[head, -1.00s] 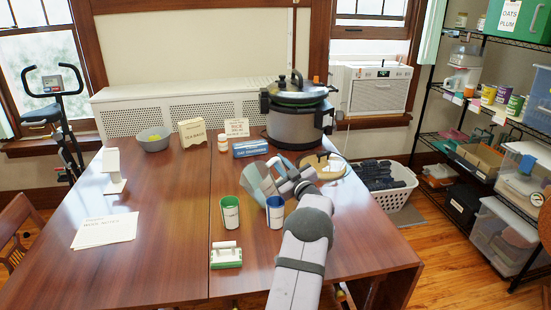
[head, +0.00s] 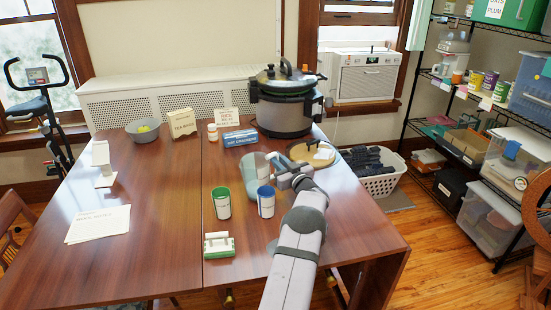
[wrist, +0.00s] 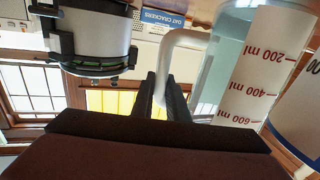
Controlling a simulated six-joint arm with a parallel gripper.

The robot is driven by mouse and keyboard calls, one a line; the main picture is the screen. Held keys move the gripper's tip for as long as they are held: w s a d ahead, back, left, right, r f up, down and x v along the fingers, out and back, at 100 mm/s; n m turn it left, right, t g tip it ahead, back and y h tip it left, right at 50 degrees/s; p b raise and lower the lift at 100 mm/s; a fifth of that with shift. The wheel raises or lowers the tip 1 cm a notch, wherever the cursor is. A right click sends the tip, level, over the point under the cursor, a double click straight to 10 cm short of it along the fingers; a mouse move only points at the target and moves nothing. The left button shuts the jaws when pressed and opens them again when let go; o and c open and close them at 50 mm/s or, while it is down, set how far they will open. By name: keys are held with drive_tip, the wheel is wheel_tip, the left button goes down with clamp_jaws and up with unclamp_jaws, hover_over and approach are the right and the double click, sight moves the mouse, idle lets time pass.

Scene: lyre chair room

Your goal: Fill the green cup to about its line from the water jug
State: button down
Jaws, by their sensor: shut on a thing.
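The green cup (head: 221,203), with a white label, stands upright on the table in the head view; its water level and line cannot be made out. The clear water jug (head: 256,172) is just behind and right of it, near upright. Red marks show on the jug (wrist: 258,70) in the wrist view, where the picture is upside down. My gripper (head: 283,177) is shut on the jug's white handle (wrist: 180,42), right of the jug in the head view. I cannot tell whether the jug touches the table.
A blue cup (head: 266,202) stands close to the right of the green cup, in front of the jug. A green and white item (head: 219,245) lies in front. A large cooker (head: 285,103) and a blue box (head: 239,138) stand behind.

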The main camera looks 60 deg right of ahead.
drive_tip(key=shift+r, duration=0.1)
drive_tip(key=s+d+r, duration=0.1)
drive_tip(key=d+r, duration=0.3)
drive_tip(key=shift+s+d+b, duration=0.3)
drive_tip(key=shift+d+b, duration=0.1)
drive_tip(key=shift+a, duration=0.1)
idle(0.3)
drive_tip(key=shift+n, duration=0.3)
drive_tip(key=a, duration=0.1)
drive_tip(key=w+a+f+p, duration=0.1)
drive_tip(key=a+f+p, duration=0.1)
drive_tip(key=shift+w+a, duration=0.25)
drive_tip(key=shift+w, duration=0.1)
drive_tip(key=shift+a+f+p, duration=0.5)
drive_tip(key=shift+a+f, duration=0.1)
drive_tip(key=shift+a, duration=0.15)
